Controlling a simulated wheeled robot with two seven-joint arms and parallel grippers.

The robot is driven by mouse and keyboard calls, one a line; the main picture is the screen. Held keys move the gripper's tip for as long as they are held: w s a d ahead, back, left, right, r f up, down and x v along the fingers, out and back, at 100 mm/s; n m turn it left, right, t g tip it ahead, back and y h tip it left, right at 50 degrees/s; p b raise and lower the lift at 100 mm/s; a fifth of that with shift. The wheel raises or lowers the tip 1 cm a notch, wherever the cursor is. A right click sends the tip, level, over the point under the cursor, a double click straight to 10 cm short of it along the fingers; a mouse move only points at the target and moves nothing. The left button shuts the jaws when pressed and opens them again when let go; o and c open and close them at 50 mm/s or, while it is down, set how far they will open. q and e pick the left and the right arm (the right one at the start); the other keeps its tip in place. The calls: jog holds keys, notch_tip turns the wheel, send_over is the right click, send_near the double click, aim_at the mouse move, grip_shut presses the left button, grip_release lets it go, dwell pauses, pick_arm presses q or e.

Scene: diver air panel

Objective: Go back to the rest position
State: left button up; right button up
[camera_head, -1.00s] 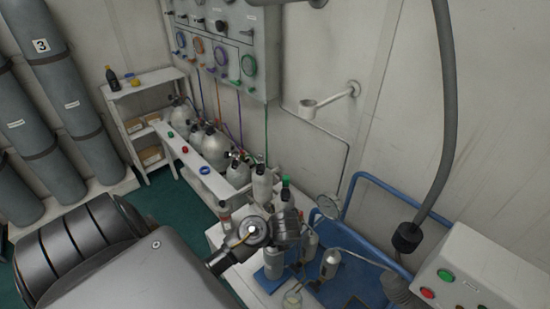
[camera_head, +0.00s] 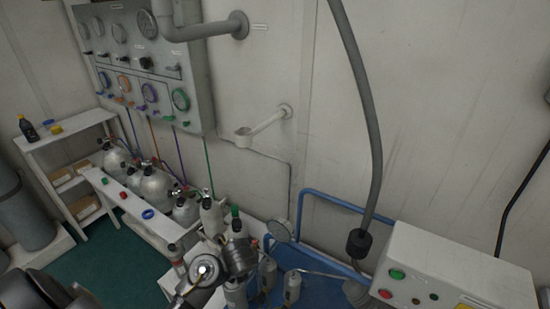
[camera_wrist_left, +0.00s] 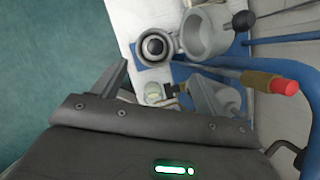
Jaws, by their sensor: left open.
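My left gripper (camera_wrist_left: 158,75) is open in the left wrist view, its two fingers apart with nothing held between them. Below the gap are the white bench (camera_wrist_left: 130,15), a grey metal fitting with a dark round cap (camera_wrist_left: 153,46) and a grey ring-shaped holder (camera_wrist_left: 207,32). I cannot tell whether the fingers touch any of it. My right gripper is in neither view.
Several grey cylinders (camera_head: 153,186) stand along the wall below the gauge panel (camera_head: 140,65). A blue rail (camera_head: 335,202) and a button box (camera_head: 455,265) are at the right. A grey hose (camera_head: 362,110) hangs down. Green floor (camera_head: 100,260) is clear at the left.

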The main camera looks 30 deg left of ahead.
pick_arm(q)
jog(key=s+d+r+n+h, duration=0.1)
jog(key=s+d+n, duration=0.2)
jog(key=s+n, duration=0.35)
jog(key=s+d+r+n+t+h, duration=0.1)
jog(key=s+d+n+h, duration=0.15)
jog(key=s+n, duration=0.4)
jog(key=s+d+n+h, duration=0.1)
jog(key=s+d+n, duration=0.3)
jog(key=n, duration=0.5)
notch_tip(320, 180, down, 30)
jog(key=s+g+b, duration=0.1)
jog(key=s+b, duration=0.1)
jog(key=b, duration=0.2)
jog(key=s+a+f+g+b, duration=0.1)
jog(key=s+a+f+b, duration=0.2)
jog(key=s+f, duration=1.3)
notch_tip(320, 180, down, 3)
jog(key=shift+s+a+g+y, duration=0.3)
jog(key=shift+a+y, duration=0.05)
jog(key=shift+s, duration=0.15)
